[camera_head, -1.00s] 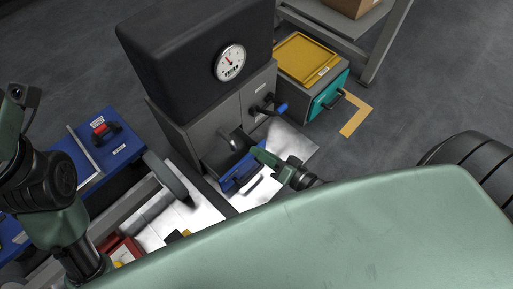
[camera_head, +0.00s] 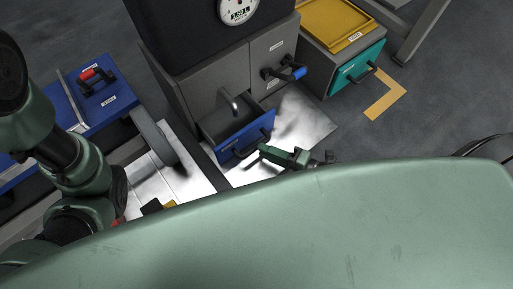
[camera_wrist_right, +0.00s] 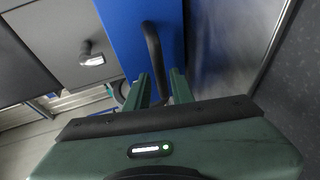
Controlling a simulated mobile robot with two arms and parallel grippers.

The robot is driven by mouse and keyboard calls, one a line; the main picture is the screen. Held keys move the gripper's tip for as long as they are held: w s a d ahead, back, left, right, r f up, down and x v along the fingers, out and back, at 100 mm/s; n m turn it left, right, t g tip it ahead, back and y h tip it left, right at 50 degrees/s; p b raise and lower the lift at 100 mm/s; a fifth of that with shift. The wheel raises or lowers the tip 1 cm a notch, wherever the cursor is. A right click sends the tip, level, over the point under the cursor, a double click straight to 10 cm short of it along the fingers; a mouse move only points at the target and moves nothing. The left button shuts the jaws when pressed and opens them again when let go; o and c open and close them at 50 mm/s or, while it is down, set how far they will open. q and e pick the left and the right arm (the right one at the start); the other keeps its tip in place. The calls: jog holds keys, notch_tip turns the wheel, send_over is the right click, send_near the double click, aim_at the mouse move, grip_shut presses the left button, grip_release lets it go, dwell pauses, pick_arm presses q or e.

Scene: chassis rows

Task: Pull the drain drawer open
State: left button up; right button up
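The drain drawer (camera_head: 254,131) has a blue front and a dark bar handle (camera_head: 233,154). It stands partly out from the grey cabinet below a metal spout, and its dark inside shows behind the front. My right gripper (camera_head: 263,150) is at the right part of this handle. In the right wrist view the handle (camera_wrist_right: 154,48) runs between my two green fingers (camera_wrist_right: 160,84), with the blue front (camera_wrist_right: 122,32) beyond. The fingers are close to the bar; whether they press on it is unclear. My left arm shows at the left, but its fingers do not show.
A dark machine with a round gauge (camera_head: 239,10) stands on the grey cabinet (camera_head: 213,88). A blue-tipped lever (camera_head: 298,73) juts out on its right. A teal drawer (camera_head: 352,68) is further right. A blue bench (camera_head: 120,100) with a red-black handle is at the left.

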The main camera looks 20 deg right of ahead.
jog(key=b+x, duration=0.1)
jog(key=x, duration=0.3)
jog(key=shift+f+b, duration=0.1)
jog(key=shift+b, duration=0.3)
grip_shut()
dwell(1.0)
